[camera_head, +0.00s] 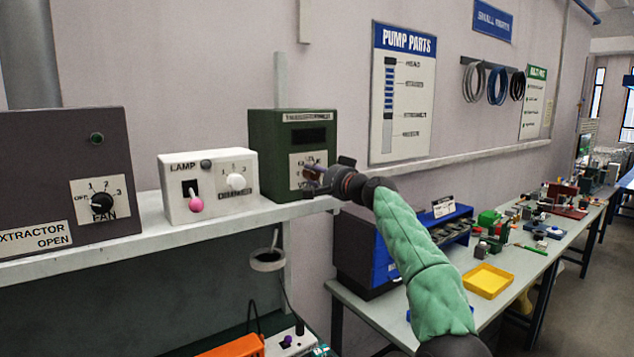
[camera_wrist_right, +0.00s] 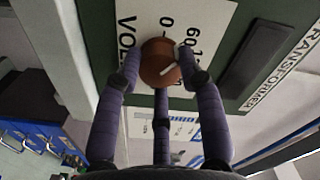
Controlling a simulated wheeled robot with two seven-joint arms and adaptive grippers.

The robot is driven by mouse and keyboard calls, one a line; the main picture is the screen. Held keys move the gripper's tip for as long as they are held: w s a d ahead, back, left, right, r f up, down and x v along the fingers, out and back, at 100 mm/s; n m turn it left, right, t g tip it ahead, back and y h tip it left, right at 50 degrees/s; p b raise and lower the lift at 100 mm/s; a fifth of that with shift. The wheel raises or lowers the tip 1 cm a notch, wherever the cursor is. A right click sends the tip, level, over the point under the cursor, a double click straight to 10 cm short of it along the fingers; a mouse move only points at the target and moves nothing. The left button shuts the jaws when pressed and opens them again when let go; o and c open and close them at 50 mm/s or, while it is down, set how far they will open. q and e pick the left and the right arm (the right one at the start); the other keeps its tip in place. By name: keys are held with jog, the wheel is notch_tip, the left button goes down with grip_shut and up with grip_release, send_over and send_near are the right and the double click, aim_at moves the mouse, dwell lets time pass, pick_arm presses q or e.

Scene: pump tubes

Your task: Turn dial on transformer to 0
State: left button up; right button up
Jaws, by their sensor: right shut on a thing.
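The transformer (camera_head: 268,160) is a green box at the right end of the grey shelf, with a white scale plate and a dark display on its front. Its dial (camera_wrist_right: 160,62) is a round brown knob with a slanted white mark. A printed 0 shows above the dial in the right wrist view, with 60 and 120 beside it. My right gripper (camera_wrist_right: 160,70) has its purple fingers around the dial, shut on it. In the head view the right gripper (camera_head: 314,179) hides most of the dial. My left gripper is out of view.
A white lamp box (camera_head: 210,186) with a pink knob stands left of the transformer, and a dark extractor box (camera_head: 60,150) farther left. Below right, a workbench holds a blue cabinet (camera_head: 372,250) and a yellow tray (camera_head: 488,281).

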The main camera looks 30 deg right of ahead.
jog(key=n, duration=0.2)
jog(key=n+b, duration=0.1)
jog(key=n, duration=0.2)
jog(key=r+n+b, duration=0.1)
jog(key=n, duration=0.1)
jog(key=shift+s+d+r, duration=0.1)
jog(key=shift+s+d, duration=0.05)
jog(key=shift+s, duration=0.1)
jog(key=shift+r+n, duration=0.1)
jog(key=shift+n, duration=0.3)
jog(key=o, duration=1.1)
jog(key=shift+w, duration=0.1)
jog(key=shift+o, duration=0.2)
jog(key=shift+f, duration=0.2)
jog(key=shift+f, duration=0.2)
